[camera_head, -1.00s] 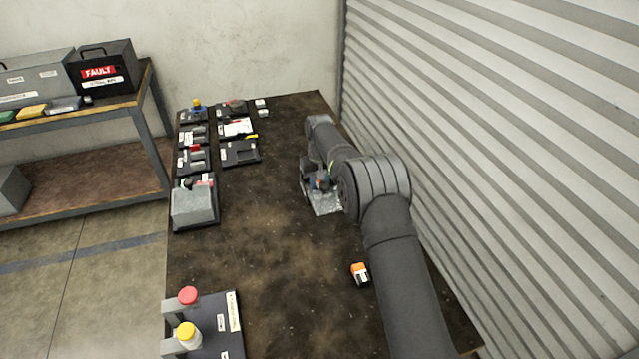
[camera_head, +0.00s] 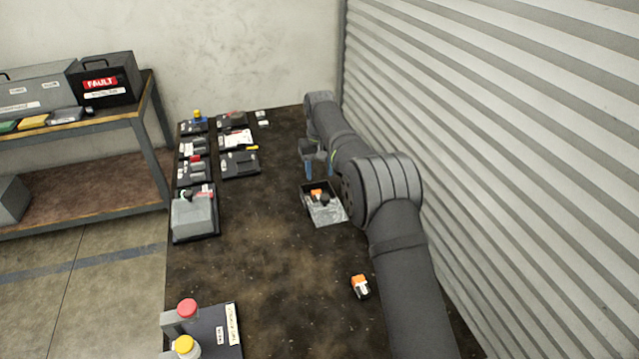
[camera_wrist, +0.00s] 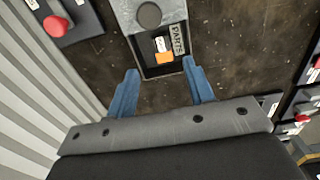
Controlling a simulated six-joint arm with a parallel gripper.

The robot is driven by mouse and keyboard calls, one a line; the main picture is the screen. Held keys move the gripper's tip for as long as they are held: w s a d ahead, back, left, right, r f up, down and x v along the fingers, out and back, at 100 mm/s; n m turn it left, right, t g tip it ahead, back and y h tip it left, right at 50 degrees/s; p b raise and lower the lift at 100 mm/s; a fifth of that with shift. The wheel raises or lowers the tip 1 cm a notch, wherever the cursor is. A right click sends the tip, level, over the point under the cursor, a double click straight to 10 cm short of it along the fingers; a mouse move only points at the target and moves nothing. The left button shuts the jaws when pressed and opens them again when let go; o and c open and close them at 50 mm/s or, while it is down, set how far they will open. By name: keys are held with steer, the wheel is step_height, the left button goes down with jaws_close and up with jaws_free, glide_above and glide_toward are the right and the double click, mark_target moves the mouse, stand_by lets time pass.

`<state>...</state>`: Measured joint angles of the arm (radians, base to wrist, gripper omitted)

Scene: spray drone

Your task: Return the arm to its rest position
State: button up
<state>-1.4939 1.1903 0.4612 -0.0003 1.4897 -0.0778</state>
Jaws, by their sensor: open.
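My gripper (camera_head: 317,164) is open and empty, above the table just behind the parts tray in the head view. In the wrist view its two blue fingers (camera_wrist: 157,94) stand wide apart with nothing between them. The parts tray (camera_head: 332,214) lies on the table below. My arm reaches along the right side of the table, close to the shutter wall.
An orange and white block (camera_head: 360,287) lies loose on the table near my arm. Several dark fixtures line the left edge, with a grey box (camera_head: 194,213) among them. A panel with red and yellow buttons (camera_head: 222,330) is at the front left. The table's middle is clear.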

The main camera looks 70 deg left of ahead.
steer(key=shift+r, duration=1)
steer(key=shift+f, duration=0.1)
step_height(320, 180, down, 12)
steer(key=shift+f, duration=0.1)
steer(key=shift+r, duration=2.45)
